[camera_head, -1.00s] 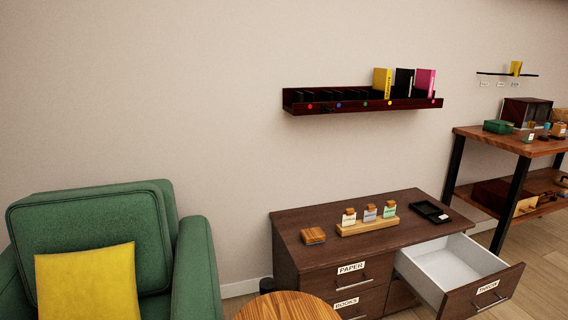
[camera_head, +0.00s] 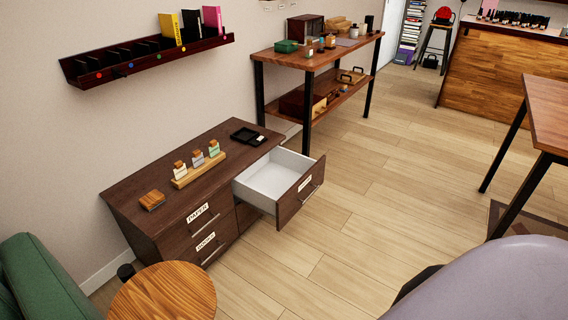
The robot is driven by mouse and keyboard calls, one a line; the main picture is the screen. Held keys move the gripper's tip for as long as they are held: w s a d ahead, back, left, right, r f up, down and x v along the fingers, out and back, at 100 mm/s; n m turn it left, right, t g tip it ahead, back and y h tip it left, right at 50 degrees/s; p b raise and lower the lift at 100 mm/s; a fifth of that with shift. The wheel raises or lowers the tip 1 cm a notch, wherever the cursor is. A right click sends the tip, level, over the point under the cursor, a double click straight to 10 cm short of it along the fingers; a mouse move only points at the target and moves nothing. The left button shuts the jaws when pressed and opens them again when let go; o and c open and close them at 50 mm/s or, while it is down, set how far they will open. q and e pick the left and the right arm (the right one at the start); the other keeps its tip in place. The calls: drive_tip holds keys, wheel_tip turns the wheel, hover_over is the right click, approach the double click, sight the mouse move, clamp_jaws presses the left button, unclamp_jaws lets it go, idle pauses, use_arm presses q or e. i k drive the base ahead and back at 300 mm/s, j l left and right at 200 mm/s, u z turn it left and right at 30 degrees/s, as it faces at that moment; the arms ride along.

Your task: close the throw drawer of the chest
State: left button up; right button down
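The dark wood chest (camera_head: 140,204) stands against the wall at the left of the view. Its throw drawer (camera_head: 291,203), at the upper right of the chest front, is pulled well out. The drawer has a white inside that looks empty, a bar handle (camera_head: 312,193) and a small white label (camera_head: 305,184). The drawers labelled PAPER (camera_head: 197,212) and BOOKS (camera_head: 206,242) are shut. Neither of my grippers is in view.
A round wooden table (camera_head: 165,293) and a green armchair (camera_head: 40,280) stand left of the chest front. A mauve rounded surface (camera_head: 500,285) fills the lower right corner. A workbench (camera_head: 320,55) stands beyond the chest. The wood floor (camera_head: 350,220) before the drawer is clear.

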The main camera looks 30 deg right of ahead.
sight(276, 186)
drive_tip(key=k+j+z, duration=0.1)
drive_tip(key=z, duration=0.35)
drive_tip(key=k+j+z, duration=0.1)
drive_tip(key=z, duration=0.3)
drive_tip(key=k+j+z, duration=0.1)
drive_tip(key=z, duration=0.35)
drive_tip(key=i+l+u, duration=0.25)
drive_tip(key=i+l, duration=0.15)
drive_tip(key=l, duration=0.2)
drive_tip(key=i+l+u, duration=0.15)
drive_tip(key=l, duration=0.2)
drive_tip(key=i+l+u, duration=0.4)
drive_tip(key=l, duration=0.3)
drive_tip(key=i+l+u, duration=0.35)
drive_tip(key=i+l, duration=0.25)
drive_tip(key=l, duration=0.2)
drive_tip(key=i+l+u, duration=0.2)
drive_tip(key=l, duration=0.25)
drive_tip(key=i, duration=0.05)
